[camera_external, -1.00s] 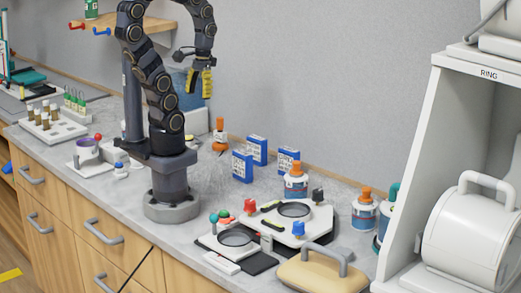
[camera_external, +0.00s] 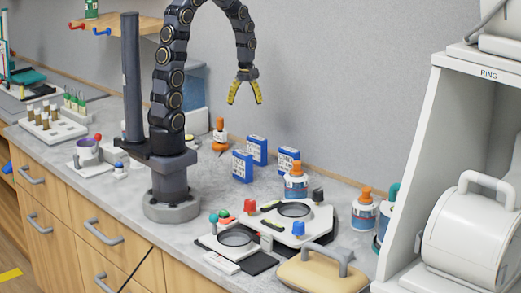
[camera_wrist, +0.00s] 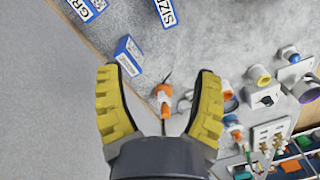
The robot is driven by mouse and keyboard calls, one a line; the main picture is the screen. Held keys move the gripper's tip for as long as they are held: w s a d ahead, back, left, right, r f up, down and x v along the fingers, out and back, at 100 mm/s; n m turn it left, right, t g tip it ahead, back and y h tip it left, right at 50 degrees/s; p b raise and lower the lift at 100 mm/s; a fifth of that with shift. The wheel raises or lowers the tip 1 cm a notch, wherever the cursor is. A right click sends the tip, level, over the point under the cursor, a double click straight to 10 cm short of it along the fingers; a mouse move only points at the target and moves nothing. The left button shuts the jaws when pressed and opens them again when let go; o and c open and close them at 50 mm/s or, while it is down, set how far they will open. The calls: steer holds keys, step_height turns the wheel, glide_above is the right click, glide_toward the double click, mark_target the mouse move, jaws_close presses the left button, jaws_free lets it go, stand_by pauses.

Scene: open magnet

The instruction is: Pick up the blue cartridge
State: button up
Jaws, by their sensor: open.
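Several blue-and-white box-shaped cartridges stand on the grey counter, and I cannot tell which is meant. In the external view one is at the front left (camera_external: 242,167), one behind it (camera_external: 257,150) and one to the right (camera_external: 288,160). The wrist view shows one blue cartridge (camera_wrist: 128,56) beyond my left finger and parts of two labelled ones at its top edge. My gripper (camera_external: 245,101) hangs open and empty above and behind the cartridges, its yellow fingers spread and pointing down. In the wrist view my gripper (camera_wrist: 158,76) has only counter and an orange-and-white tool beyond it.
The orange-and-white tool (camera_external: 219,136) stands left of the cartridges. White bottles with orange caps (camera_external: 296,182) stand to the right. A device with round dark plates (camera_external: 235,239) and coloured knobs lies in front. The wall (camera_external: 350,90) rises close behind.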

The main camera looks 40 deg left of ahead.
mark_target(258, 147)
steer(key=w+a+f+n, duration=0.1)
steer(key=w+f+n, duration=0.1)
steer(key=w+f, duration=0.1)
steer(key=w+a+f+n, duration=0.1)
steer(key=w+f+n, duration=0.1)
steer(key=w+f, duration=0.1)
steer(key=w+a+f+n, duration=0.1)
steer(key=w+f+n, duration=0.2)
steer(key=f, duration=0.2)
steer(key=shift+a+t, duration=0.25)
steer(key=shift+t, duration=0.05)
steer(key=f, duration=0.8)
steer(key=shift+w+a, duration=0.1)
steer(key=shift+a, duration=0.15)
steer(key=shift+r, duration=0.1)
jaws_close()
